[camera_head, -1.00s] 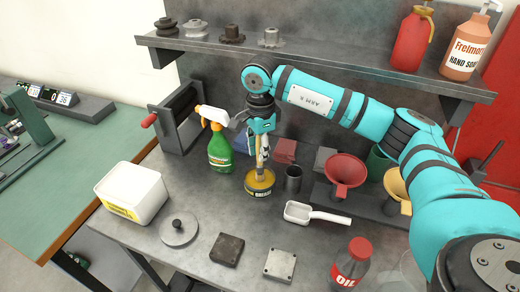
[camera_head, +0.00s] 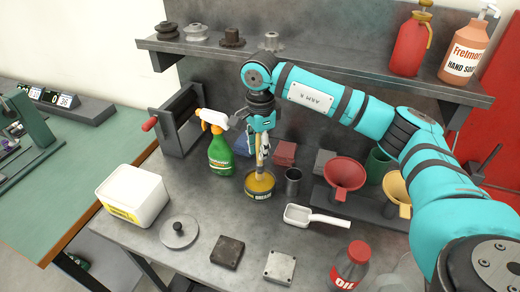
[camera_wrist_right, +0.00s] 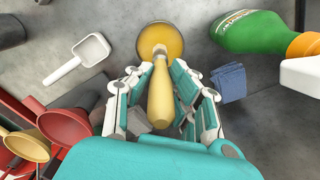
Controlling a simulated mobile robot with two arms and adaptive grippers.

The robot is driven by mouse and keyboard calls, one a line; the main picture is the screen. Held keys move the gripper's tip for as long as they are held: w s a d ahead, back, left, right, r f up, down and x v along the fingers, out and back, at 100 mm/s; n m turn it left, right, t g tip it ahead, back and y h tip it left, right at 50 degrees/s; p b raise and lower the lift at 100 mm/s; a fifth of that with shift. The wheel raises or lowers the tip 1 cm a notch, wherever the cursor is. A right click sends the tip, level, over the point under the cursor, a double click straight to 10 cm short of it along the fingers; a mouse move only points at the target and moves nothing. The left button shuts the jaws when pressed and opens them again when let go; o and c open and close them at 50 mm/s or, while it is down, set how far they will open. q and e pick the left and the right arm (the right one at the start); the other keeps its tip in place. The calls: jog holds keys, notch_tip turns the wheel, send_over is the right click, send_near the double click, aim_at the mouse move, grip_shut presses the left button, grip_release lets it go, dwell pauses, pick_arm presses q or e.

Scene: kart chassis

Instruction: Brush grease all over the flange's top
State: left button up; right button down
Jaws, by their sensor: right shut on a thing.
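My right gripper (camera_head: 262,128) is shut on the handle of a pale wooden brush (camera_head: 261,153), which points down. The brush also shows in the right wrist view (camera_wrist_right: 161,98). Its lower end is over or in an open round tin of yellow grease (camera_head: 260,184); I cannot tell whether the bristles touch the grease. The tin also shows in the wrist view (camera_wrist_right: 160,40). A grey round disc with a central knob (camera_head: 179,231) lies at the front left of the bench. A dark square plate (camera_head: 227,251) and a light square plate (camera_head: 280,266) lie at the front. I cannot tell which part is the flange.
A green spray bottle (camera_head: 220,155) stands left of the tin, a dark cup (camera_head: 293,180) right of it. A white scoop (camera_head: 315,217), red funnel (camera_head: 345,174), oil bottle (camera_head: 350,266) and white tub (camera_head: 133,195) stand around. A shelf (camera_head: 330,73) runs above.

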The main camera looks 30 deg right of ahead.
jog(key=shift+r+p, duration=1.25)
jog(key=shift+r, duration=1.4)
jog(key=s+a+f+n, duration=0.2)
jog(key=s+a+n, duration=0.1)
jog(key=s+n, duration=0.5)
jog(key=s+a+f+n+b, duration=0.1)
jog(key=s+a+f+n, duration=0.2)
jog(key=s+n, duration=0.6)
jog(key=shift+a+f+n, duration=0.3)
jog(key=shift+a+n, duration=0.5)
jog(key=shift+w, duration=0.1)
